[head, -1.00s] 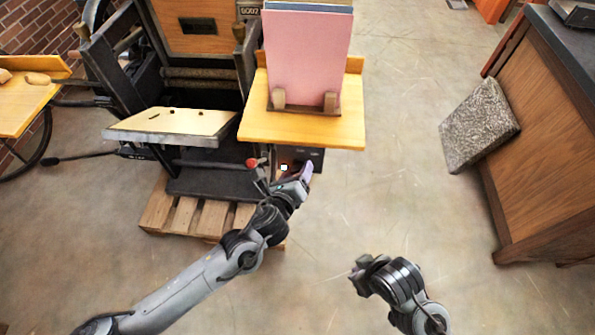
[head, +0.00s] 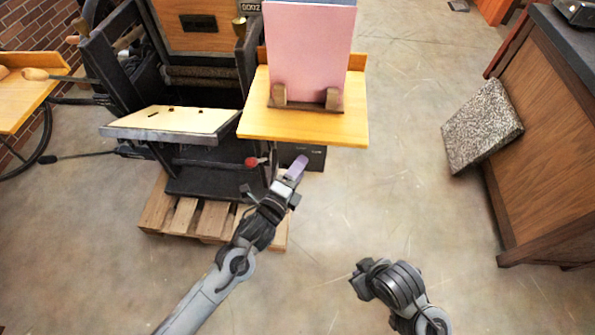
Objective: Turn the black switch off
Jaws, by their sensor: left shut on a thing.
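A black box (head: 314,158) sits under the wooden shelf of the press, largely hidden by the shelf and my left gripper. I cannot make out a switch on it. My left gripper (head: 290,180) is just below and in front of the box, shut on a small lilac piece (head: 297,169) that points up toward the box. Whether the piece touches the box cannot be told. My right gripper (head: 362,278) is low at the centre right, over bare floor and away from the press; its fingers are not clear.
The wooden shelf (head: 300,128) holds upright pink sheets (head: 308,50) above the box. A red knob (head: 252,162) on a bar is left of my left gripper. A wooden pallet (head: 187,217) lies under the press. A speckled slab (head: 482,127) leans on the right cabinet. The middle floor is clear.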

